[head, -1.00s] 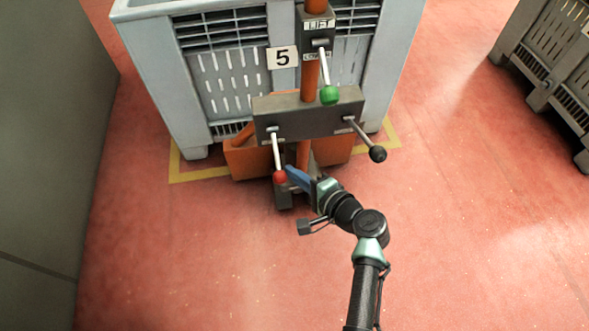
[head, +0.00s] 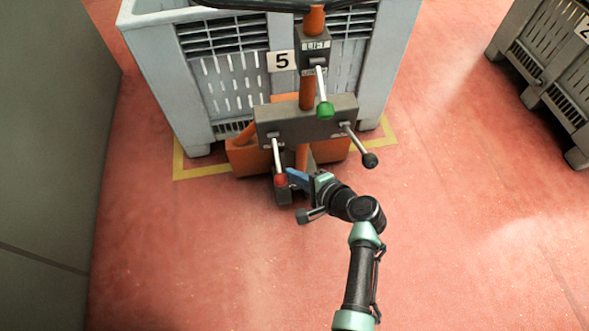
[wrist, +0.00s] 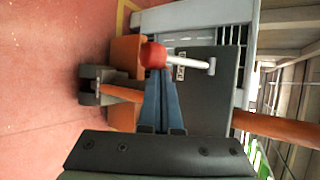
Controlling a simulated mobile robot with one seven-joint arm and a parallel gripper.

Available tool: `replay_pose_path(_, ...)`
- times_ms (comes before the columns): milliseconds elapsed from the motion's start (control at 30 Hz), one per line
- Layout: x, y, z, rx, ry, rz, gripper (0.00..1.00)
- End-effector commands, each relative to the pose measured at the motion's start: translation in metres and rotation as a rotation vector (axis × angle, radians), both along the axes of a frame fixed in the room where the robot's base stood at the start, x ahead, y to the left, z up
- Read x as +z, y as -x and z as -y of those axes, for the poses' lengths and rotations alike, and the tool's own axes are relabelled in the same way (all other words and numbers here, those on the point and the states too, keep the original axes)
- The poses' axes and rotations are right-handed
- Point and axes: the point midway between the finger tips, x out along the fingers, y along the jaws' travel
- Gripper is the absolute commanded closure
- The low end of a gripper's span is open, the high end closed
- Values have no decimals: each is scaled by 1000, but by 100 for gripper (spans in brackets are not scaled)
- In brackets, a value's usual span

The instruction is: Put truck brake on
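The truck is orange, with a grey control box (head: 290,124) on its post. A lever with a red knob (head: 280,181) hangs down from the box's left side; I cannot read a brake label by it. Two more levers carry a green knob (head: 325,110) and a black knob (head: 370,160). My gripper (head: 291,175) is just right of the red knob in the head view. In the wrist view its blue fingers (wrist: 162,77) lie together, tips right at the red knob (wrist: 154,55), which sits beyond them rather than between them. I cannot tell whether they touch.
A grey crate (head: 160,80) marked 5 stands behind the truck, inside a yellow floor line (head: 200,173). Another grey crate (head: 535,85) is at the right. A grey wall or panel (head: 45,150) runs along the left. The red floor (head: 470,240) to the right is clear.

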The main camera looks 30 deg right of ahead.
Motion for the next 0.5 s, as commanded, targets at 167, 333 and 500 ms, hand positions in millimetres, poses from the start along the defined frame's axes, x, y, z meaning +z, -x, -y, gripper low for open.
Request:
replay_pose_path(167,21,1,-1,3,-25,-84,100)
replay_pose_path(333,32,2,-2,5,-53,-182,100)
replay_pose_path(500,42,2,-2,5,-82,-285,100)
